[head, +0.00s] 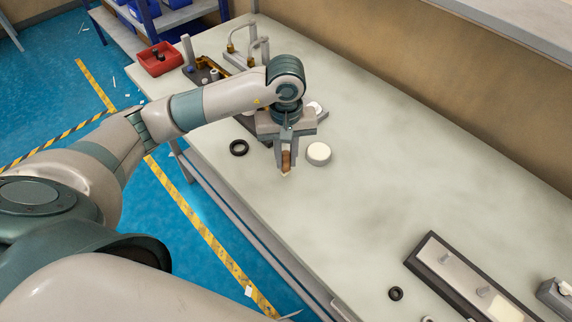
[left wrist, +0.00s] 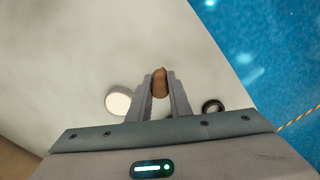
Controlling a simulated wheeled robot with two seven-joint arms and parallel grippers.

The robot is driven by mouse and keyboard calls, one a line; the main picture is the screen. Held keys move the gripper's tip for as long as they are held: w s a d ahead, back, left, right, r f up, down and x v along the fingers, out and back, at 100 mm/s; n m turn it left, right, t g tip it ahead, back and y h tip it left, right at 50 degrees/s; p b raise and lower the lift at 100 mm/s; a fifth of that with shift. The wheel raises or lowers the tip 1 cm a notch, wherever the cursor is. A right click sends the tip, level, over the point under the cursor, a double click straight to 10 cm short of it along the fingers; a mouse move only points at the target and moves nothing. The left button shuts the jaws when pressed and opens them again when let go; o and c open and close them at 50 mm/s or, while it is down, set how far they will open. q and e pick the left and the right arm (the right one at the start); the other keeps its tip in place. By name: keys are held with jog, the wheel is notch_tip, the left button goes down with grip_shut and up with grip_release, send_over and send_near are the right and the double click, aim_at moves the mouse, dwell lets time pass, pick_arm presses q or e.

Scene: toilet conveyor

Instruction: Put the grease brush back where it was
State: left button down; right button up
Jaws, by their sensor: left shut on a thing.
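The grease brush (head: 286,160) has a brown handle and a pale tip pointing down. My left gripper (head: 286,156) is shut on its handle and holds it over the pale bench, beside a round white-topped tin. In the left wrist view the brown handle (left wrist: 160,83) sits between the two grey fingers (left wrist: 159,88). Whether the brush tip touches the bench I cannot tell. My right gripper is not in view.
The round white tin (head: 318,153) stands right of the brush and a black ring (head: 239,147) lies left of it. A red bin (head: 160,60) and a fixture with taps (head: 245,55) stand at the far end. A grey-framed fixture (head: 465,280) lies at the near right. The bench middle (head: 400,180) is clear.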

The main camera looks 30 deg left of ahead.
aim_at(286, 167)
pick_arm(q)
jog(key=shift+f, duration=0.1)
jog(key=shift+f+p, duration=0.2)
jog(key=shift+p, duration=0.1)
notch_tip(286, 167, down, 3)
jog(key=shift+s+r+p, duration=0.1)
jog(key=shift+r+p, duration=0.05)
jog(key=shift+p, duration=0.65)
jog(key=shift+f, duration=0.35)
jog(key=shift+f, duration=0.1)
jog(key=c, duration=1.6)
grip_release()
